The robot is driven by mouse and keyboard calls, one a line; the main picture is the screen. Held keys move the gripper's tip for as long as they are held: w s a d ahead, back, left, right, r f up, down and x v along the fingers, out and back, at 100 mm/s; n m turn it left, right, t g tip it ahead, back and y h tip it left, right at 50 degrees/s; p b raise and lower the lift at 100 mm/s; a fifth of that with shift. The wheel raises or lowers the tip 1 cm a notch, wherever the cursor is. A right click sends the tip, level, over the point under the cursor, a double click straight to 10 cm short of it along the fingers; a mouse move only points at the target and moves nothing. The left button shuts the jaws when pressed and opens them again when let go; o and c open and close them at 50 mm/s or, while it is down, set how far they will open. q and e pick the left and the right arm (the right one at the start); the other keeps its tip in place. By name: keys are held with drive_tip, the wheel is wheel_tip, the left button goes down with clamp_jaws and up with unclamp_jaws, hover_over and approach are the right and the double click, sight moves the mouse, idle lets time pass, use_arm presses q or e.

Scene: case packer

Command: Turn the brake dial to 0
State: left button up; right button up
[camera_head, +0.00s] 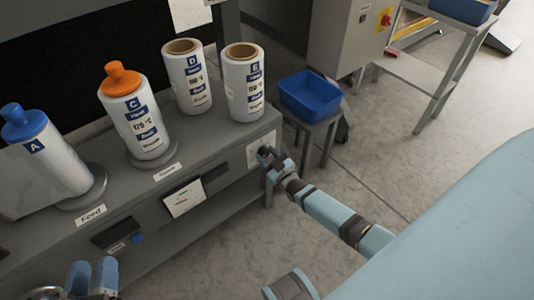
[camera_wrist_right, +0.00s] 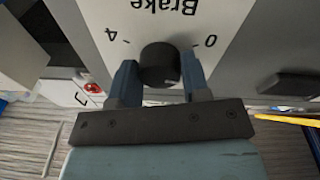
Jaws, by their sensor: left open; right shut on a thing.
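The brake dial (camera_wrist_right: 160,60) is a round black knob on a white plate (camera_wrist_right: 215,22) marked "Brake", which appears upside down in the right wrist view. A 4 shows left of the dial and a 0 right of it. My right gripper (camera_wrist_right: 160,76) is shut on the dial, one finger on each side. No pointer mark on the dial is visible. In the head view, my right gripper (camera_head: 270,160) is at the right end of the grey machine's front, largely hiding the dial. My left gripper (camera_head: 92,282) is open at the bottom left, in front of the machine.
Rolls with blue and orange caps, including roll C (camera_head: 140,118), and open-topped rolls D (camera_head: 188,82) and E (camera_head: 244,85) stand on the grey machine (camera_head: 215,140). A blue bin (camera_head: 311,92) sits on a small stand right of it. The floor on the right is mostly clear.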

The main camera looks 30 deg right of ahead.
drive_tip(key=n+p, duration=0.1)
drive_tip(key=n, duration=0.3)
drive_tip(key=shift+d+y, duration=0.1)
drive_tip(key=shift+y, duration=0.2)
drive_tip(key=n, duration=0.3)
drive_tip(key=shift+n+y, duration=0.3)
drive_tip(key=shift+y, duration=0.1)
drive_tip(key=shift+n, duration=0.8)
use_arm(q)
drive_tip(key=f, duration=0.1)
drive_tip(key=a+f+g+y, duration=0.1)
drive_tip(key=f, duration=0.1)
drive_tip(key=shift+s+a+f+g, duration=0.15)
drive_tip(key=shift+s+f+g, duration=0.05)
drive_tip(key=shift+f+g, duration=0.1)
use_arm(e)
drive_tip(key=shift+n, duration=0.3)
use_arm(q)
drive_tip(key=shift+w+r, duration=0.1)
drive_tip(key=shift+r, duration=0.1)
drive_tip(key=shift+r, duration=0.1)
use_arm(e)
drive_tip(key=o, duration=0.9)
drive_tip(key=shift+s, duration=0.1)
